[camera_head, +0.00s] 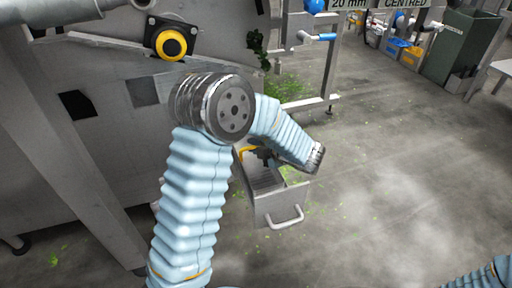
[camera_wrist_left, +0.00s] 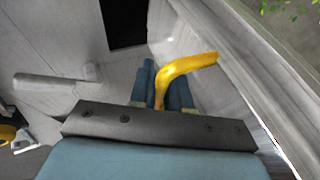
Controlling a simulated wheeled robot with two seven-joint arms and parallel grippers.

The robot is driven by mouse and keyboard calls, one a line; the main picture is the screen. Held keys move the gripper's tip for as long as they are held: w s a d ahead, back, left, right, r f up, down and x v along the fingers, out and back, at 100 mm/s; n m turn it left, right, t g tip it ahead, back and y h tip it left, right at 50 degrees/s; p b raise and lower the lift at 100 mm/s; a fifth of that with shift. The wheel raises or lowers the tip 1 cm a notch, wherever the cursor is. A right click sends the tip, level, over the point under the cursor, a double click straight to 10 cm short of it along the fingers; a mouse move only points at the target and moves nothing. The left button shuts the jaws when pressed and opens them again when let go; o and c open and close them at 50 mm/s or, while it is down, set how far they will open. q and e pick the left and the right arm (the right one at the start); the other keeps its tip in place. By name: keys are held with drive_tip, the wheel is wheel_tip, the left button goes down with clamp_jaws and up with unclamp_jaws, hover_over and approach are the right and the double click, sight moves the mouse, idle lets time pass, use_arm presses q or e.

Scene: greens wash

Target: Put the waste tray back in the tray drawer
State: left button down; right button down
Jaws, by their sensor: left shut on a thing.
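The tray drawer (camera_head: 276,208) is a grey metal box with a pale bar handle, pulled out low beside the machine. My left gripper (camera_head: 262,154) is over the drawer's inner end, partly hidden by my arm. In the left wrist view, the gripper's blue fingers (camera_wrist_left: 162,85) are shut on a bent yellow handle (camera_wrist_left: 190,66). The yellow handle also shows in the head view (camera_head: 246,149), and looks like the waste tray's handle. The tray's body is largely hidden, so I cannot tell how it sits against the drawer. My right gripper is out of view.
The grey machine panel (camera_head: 105,150) and a yellow-and-black knob (camera_head: 171,44) are at left. Green scraps (camera_head: 288,90) lie on the floor. Blue and yellow bins (camera_head: 410,57) stand at the back right.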

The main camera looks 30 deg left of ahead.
use_arm(q)
drive_tip(key=shift+r, duration=0.1)
drive_tip(key=c, duration=1.1)
unclamp_jaws()
drive_tip(key=shift+d, duration=0.15)
drive_tip(key=p+v, duration=0.2)
drive_tip(key=v, duration=0.9)
drive_tip(key=shift+d, duration=0.35)
drive_tip(key=shift+s+r, duration=0.15)
